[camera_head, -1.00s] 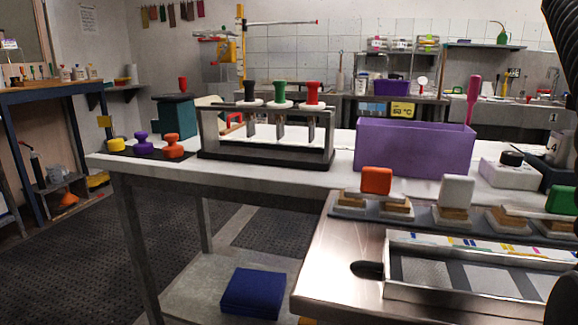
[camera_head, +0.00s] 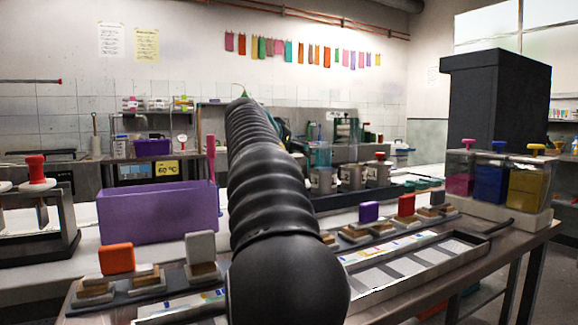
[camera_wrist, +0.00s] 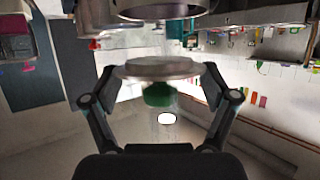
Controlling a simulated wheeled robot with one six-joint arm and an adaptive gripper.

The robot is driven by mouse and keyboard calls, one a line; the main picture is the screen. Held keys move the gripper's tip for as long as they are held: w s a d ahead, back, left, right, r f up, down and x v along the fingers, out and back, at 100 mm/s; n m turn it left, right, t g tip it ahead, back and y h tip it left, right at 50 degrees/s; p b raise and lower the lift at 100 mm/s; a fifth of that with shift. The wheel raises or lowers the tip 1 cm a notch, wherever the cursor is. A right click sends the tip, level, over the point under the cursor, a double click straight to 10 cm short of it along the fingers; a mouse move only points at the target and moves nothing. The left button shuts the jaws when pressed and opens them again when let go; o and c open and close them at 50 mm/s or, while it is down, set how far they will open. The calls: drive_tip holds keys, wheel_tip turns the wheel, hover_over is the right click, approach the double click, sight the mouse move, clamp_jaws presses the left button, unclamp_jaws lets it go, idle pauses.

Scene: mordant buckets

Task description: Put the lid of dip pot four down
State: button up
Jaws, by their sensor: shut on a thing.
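In the wrist view my gripper (camera_wrist: 160,88) is shut on a lid. The lid is a pale grey metal disc (camera_wrist: 150,68) with a green knob (camera_wrist: 160,96). The wrist view is upside down. A round metal pot rim (camera_wrist: 165,12) shows at its top edge, with a gap between it and the lid, so the lid is held above it and apart. The pot's number is not readable. In the head view metal dip pots (camera_head: 353,178) stand on a dark base, one with a red-knobbed lid (camera_head: 379,157). My arm hides the gripper and the pots behind it.
A purple bin (camera_head: 150,215) stands left of my arm. Stamp-like blocks with orange (camera_head: 117,258) and grey (camera_head: 200,247) handles stand near the front. A long metal tray (camera_head: 400,268) lies front right. Clear tanks of coloured liquid (camera_head: 491,183) stand at the right end.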

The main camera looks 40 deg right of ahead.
drive_tip(key=shift+w+d+f, duration=0.15)
drive_tip(key=shift+w+f, duration=0.15)
drive_tip(key=shift+f+b, duration=1.4)
drive_tip(key=shift+f, duration=0.25)
drive_tip(key=shift+f, duration=0.3)
drive_tip(key=o, duration=0.9)
drive_tip(key=shift+o, duration=0.2)
drive_tip(key=shift+r, duration=0.15)
